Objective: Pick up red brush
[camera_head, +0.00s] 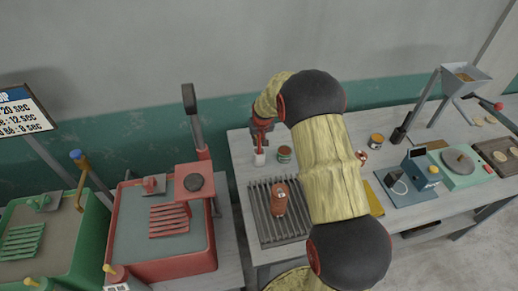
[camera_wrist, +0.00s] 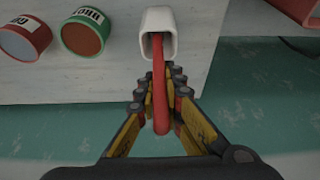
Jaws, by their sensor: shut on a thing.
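The red brush (camera_wrist: 160,95) shows in the wrist view as a long red handle rising out of a white cup (camera_wrist: 158,30); its lower end is hidden inside the cup. My gripper (camera_wrist: 159,80) is shut on the red handle just outside the cup's mouth, with one finger on each side. In the head view my gripper (camera_head: 262,127) is above the white cup (camera_head: 259,158) at the table's back left. The brush is hard to tell from the gripper there.
Two labelled tins, one red (camera_wrist: 25,40) and one green (camera_wrist: 86,33), stand beside the cup. A grey slatted rack (camera_head: 263,222) holds a brown clay jar (camera_head: 279,197) in front. A scale (camera_head: 457,162) and hopper (camera_head: 463,76) are at right.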

